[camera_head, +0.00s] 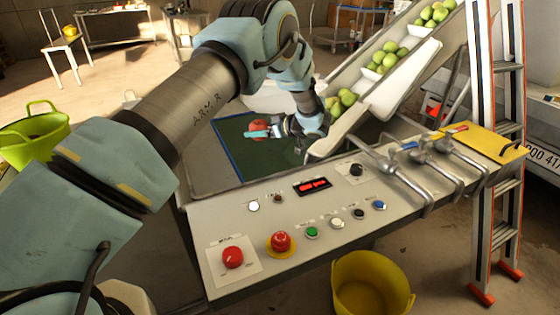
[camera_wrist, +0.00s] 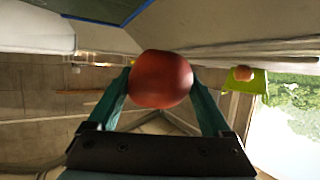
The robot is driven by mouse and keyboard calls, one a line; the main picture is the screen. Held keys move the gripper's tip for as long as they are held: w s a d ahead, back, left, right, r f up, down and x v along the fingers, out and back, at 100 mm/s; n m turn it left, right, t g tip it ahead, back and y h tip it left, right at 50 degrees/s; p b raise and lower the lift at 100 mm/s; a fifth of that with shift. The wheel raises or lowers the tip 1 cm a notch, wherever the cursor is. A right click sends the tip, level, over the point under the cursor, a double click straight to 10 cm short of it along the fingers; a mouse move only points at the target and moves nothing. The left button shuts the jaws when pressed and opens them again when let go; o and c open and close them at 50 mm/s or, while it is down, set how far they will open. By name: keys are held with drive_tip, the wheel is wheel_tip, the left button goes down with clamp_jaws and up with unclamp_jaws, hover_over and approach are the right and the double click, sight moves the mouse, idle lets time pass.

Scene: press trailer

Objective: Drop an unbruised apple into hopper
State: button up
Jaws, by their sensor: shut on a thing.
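My gripper (camera_wrist: 160,84) is shut on a red apple (camera_wrist: 160,70), with one teal finger on each side. In the head view, the held apple (camera_head: 258,127) shows beside my gripper (camera_head: 268,133), over the dark green floor of a grey-walled bay (camera_head: 214,128) behind the control panel. I cannot tell its height above that floor. The apple side facing the wrist camera looks evenly red; its other side is hidden. No part is clearly recognisable as the hopper; the bay and the white sloping chute (camera_head: 341,124) lie closest to the apple.
Green fruit (camera_head: 389,56) sits in several pockets of the sloping conveyor. The panel (camera_head: 228,205) has buttons and metal taps (camera_head: 392,170). A yellow bucket (camera_head: 372,285) stands in front, a ladder (camera_head: 497,120) at right, a lime basket (camera_head: 35,130) at left.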

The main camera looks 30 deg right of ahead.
drive_tip(key=o, duration=1.3)
drive_tip(key=b+v, duration=0.2)
drive_tip(key=v, duration=0.8)
drive_tip(key=shift+s+d, duration=0.15)
drive_tip(key=shift+s, duration=0.2)
drive_tip(key=shift+r, duration=0.15)
drive_tip(key=shift+w, duration=0.1)
